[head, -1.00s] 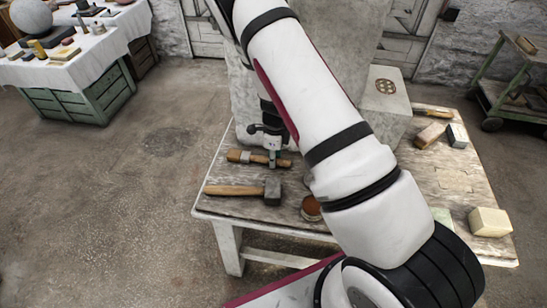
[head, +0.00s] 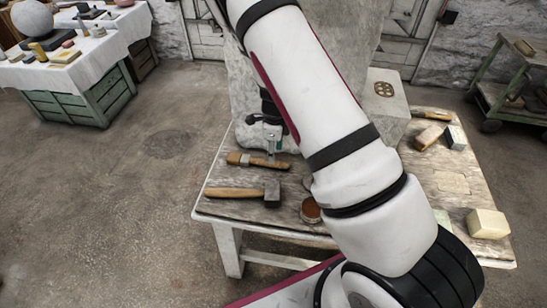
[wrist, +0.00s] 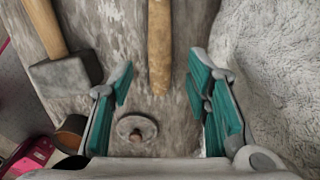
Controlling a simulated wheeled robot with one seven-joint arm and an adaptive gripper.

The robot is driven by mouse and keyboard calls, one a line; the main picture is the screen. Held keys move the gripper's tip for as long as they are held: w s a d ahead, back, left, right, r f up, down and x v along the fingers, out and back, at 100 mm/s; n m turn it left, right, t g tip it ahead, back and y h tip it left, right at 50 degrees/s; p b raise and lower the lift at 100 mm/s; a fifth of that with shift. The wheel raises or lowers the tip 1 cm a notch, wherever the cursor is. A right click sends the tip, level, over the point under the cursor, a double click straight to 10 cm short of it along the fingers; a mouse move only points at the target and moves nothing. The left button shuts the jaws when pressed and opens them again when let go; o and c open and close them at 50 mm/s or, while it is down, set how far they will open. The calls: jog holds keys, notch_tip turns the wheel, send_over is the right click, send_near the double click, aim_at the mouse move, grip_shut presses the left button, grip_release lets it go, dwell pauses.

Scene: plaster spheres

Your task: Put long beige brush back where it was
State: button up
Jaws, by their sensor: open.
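The long beige brush (head: 246,159) lies on the wooden worktable, bristles to the left and tan handle to the right, above the mallet in the head view. In the wrist view only its handle (wrist: 160,45) shows, ahead of and between the spread teal-padded fingers; its bristle end is out of that view. My gripper (wrist: 160,78) is open and empty, with clear space between fingers and handle. In the head view my gripper (head: 273,148) is just above the handle, partly hidden by my arm.
A mallet (head: 272,193) lies nearer the table's front edge (head: 215,214), beside a round tin (head: 311,210). The wrist view shows a knobbed disc (wrist: 136,128) below the handle. A large pale stone block (head: 248,85) stands close behind. Small blocks (head: 488,223) lie at right.

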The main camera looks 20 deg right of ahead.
jog(key=s+a+r+n+y, duration=0.15)
jog(key=s+r+n, duration=0.3)
jog(key=r, duration=0.55)
jog(key=s+a+r+n, duration=0.3)
jog(key=s+r+n, duration=0.15)
jog(key=r, duration=0.55)
jog(key=s+a+r+n+y, duration=0.1)
jog(key=s+a+r+n, duration=0.3)
jog(key=r, duration=0.7)
jog(key=s+d+r+n+t+h, duration=0.1)
jog(key=s+r+n, duration=0.1)
jog(key=s+n, duration=0.4)
jog(key=s+d+r+n+t+h, duration=0.1)
jog(key=s+n, duration=0.5)
jog(key=s, duration=0.9)
notch_tip(320, 180, up, 2)
jog(key=shift+s+d+r+h+p, duration=0.25)
jog(key=shift+s+d+h+p, duration=0.1)
jog(key=shift+d, duration=0.4)
notch_tip(320, 180, up, 10)
jog(key=t+p, duration=0.2)
jog(key=p, duration=0.6)
